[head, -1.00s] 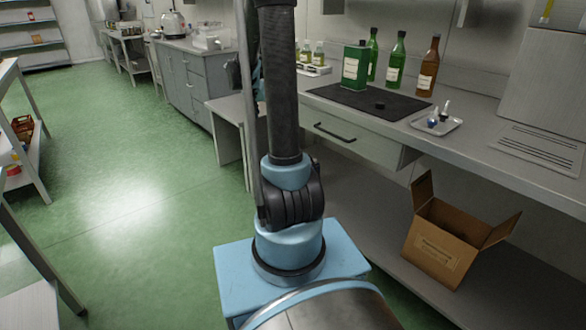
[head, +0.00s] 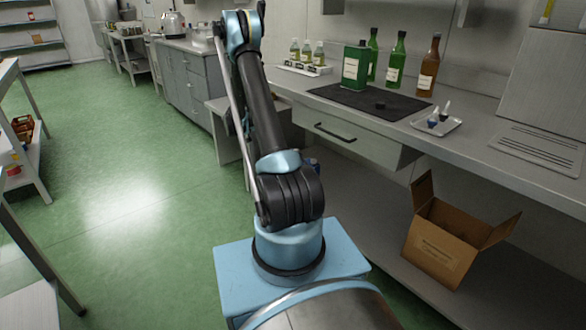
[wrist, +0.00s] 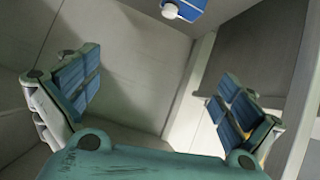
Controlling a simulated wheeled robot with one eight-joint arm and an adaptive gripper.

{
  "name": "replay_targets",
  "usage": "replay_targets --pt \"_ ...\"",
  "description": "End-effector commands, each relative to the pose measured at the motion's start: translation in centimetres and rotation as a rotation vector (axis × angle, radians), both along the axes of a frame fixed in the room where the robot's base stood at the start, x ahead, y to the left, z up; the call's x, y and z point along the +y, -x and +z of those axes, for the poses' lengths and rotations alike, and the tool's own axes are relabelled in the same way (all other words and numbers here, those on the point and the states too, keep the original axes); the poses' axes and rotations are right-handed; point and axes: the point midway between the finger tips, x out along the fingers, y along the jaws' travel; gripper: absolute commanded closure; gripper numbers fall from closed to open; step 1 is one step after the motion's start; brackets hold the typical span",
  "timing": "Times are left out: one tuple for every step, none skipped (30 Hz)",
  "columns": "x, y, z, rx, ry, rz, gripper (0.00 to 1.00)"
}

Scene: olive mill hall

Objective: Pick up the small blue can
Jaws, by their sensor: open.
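In the wrist view, a blue object with a round white end (wrist: 188,8) is cut off by the top edge; it looks like the small blue can. In the head view, a small blue patch (head: 313,164) shows beside my arm, below the bench top, mostly hidden; I cannot tell for sure that it is the same can. My gripper (wrist: 158,72) is open in the wrist view, its blue-padded fingers wide apart with nothing between them. The can lies beyond the fingers, apart from them. In the head view my gripper is largely hidden behind my arm.
The bench holds a black mat (head: 350,100), a green tin (head: 355,66), several bottles and a small tray (head: 450,126). An open cardboard box (head: 440,240) stands on the lower shelf (head: 370,235). Grey panels surround my gripper in the wrist view.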

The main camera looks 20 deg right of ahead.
Motion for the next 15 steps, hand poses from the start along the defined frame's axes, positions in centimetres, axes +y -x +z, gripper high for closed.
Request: replay_targets --pt "-0.1 -0.7 -1.6 -0.020 0.011 -0.010 0.00" --pt "-0.2 -1.0 -2.4 -0.031 0.019 -0.017 0.00" --pt "-0.4 -1.4 -3.5 -0.048 0.027 -0.026 0.00" --pt "-0.5 -1.7 -4.4 -0.061 0.036 -0.033 0.00" --pt "-0.6 -2.0 -5.2 -0.073 0.042 -0.039 0.00" --pt "-0.7 -2.3 -6.3 -0.090 0.051 -0.046 0.00" --pt "-0.8 -2.5 -7.2 -0.103 0.059 -0.052 0.00" --pt "-0.9 -2.7 -8.0 -0.115 0.065 -0.058 0.00" --pt "-1.0 -2.9 -9.1 -0.132 0.075 -0.065 0.00" --pt "-1.0 -3.0 -9.9 -0.144 0.081 -0.071 0.00" --pt "-1.1 -3.1 -10.7 -0.156 0.086 -0.075 0.00" --pt "-1.2 -3.2 -11.6 -0.170 0.095 -0.081 0.00" --pt "-1.3 -3.3 -12.3 -0.180 0.099 -0.085 0.00" --pt "-1.3 -3.3 -12.9 -0.189 0.104 -0.088 0.00" --pt "-1.4 -3.3 -13.6 -0.202 0.110 -0.093 0.00"
